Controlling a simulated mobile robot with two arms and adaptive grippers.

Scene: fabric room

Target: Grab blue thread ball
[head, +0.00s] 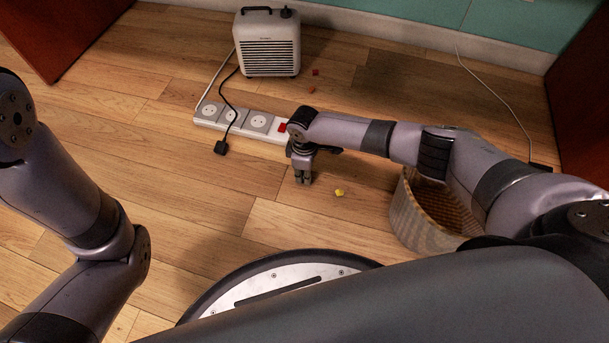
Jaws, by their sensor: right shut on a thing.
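My right gripper (303,176) points down just above or at the wooden floor, in front of the power strip. Its fingers are together on something small that I cannot make out. No blue thread ball shows clearly anywhere in the head view; if it is between the fingers, they hide it. My left arm shows at the left edge, but its gripper is outside the picture.
A white power strip (236,118) with a black plug (221,147) lies behind the gripper. A white heater (267,43) stands at the wall. A small yellow piece (339,192) lies right of the gripper. A woven basket (418,226) stands further right.

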